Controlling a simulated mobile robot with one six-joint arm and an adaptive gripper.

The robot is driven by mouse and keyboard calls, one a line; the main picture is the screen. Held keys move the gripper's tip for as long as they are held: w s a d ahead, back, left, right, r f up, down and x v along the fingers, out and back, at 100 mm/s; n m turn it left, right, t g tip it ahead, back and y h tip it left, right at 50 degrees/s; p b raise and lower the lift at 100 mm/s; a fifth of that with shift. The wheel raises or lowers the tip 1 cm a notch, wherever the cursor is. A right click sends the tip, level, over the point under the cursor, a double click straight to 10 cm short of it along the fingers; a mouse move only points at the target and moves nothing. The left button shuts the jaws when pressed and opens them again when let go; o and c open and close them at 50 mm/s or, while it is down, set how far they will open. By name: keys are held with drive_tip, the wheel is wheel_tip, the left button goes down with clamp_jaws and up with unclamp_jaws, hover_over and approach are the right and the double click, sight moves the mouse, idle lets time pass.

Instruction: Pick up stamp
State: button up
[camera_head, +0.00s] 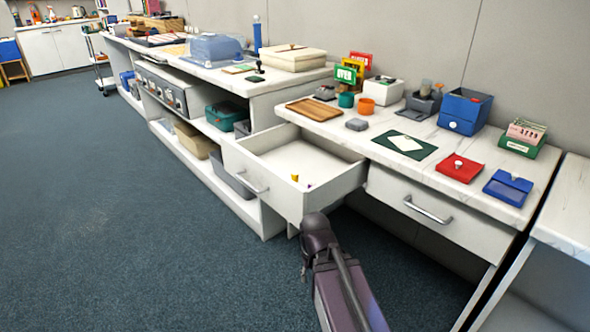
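A small dark object with an upright knob handle (255,75), which looks like a hand stamp, stands on the left counter in front of the cream box. It is small in the picture, so I cannot be sure of it. My dark purple arm rises from the bottom of the head view and ends in a rounded joint just in front of the open drawer. My gripper's fingers cannot be made out, and nothing is seen held.
A white drawer (247,182) stands pulled out beside my arm, with a small yellow item (295,178) inside. Open floor lies left.

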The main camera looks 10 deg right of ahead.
wheel_tip(320, 180, up, 5)
drive_tip(key=p, duration=0.3)
drive_tip(key=shift+p, duration=0.3)
drive_tip(key=shift+o, duration=0.4)
